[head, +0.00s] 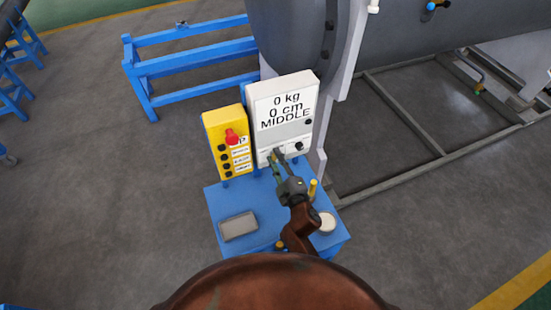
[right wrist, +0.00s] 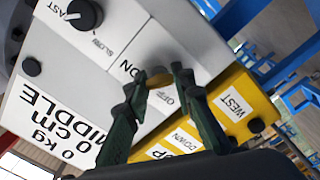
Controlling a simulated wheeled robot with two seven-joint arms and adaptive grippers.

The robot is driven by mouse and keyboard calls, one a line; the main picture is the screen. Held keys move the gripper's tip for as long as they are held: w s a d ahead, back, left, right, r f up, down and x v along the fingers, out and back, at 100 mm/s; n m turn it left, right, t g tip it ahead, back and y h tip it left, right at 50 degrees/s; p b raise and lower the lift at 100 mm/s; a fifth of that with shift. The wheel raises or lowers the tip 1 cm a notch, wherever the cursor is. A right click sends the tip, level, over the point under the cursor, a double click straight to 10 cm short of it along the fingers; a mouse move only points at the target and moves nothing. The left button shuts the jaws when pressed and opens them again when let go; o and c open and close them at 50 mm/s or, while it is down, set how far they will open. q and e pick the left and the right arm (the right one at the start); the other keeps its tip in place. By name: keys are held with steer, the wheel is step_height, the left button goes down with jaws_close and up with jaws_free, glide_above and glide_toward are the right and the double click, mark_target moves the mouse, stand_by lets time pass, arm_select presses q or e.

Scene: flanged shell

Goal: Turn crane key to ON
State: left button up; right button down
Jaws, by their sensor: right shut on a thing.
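The white crane panel (head: 284,92) stands upright at the back of the blue table; its display reads 0 kg, 0 cm, MIDDLE. It also shows, tilted, in the right wrist view (right wrist: 150,45). The crane key (right wrist: 159,77) is a small brass-coloured piece low on this panel, between the ON and OFF labels. My right gripper (head: 277,157) reaches up to the panel's lower part. Its fingers (right wrist: 157,88) are shut on the key. The fingers partly hide the key, so I cannot tell its exact angle. My left gripper is not in view.
A yellow control box (head: 214,125) with a red button (head: 232,137) stands close left of the panel. A dark knob (right wrist: 84,14) with SLOW and FAST labels is on the panel. The blue table (head: 268,237) holds a grey tray (head: 239,226) and a round whitish object (head: 327,222).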

steer(key=shift+m, duration=1.1)
steer(key=c, duration=1.6)
jaws_free()
steer(key=v, duration=1.2)
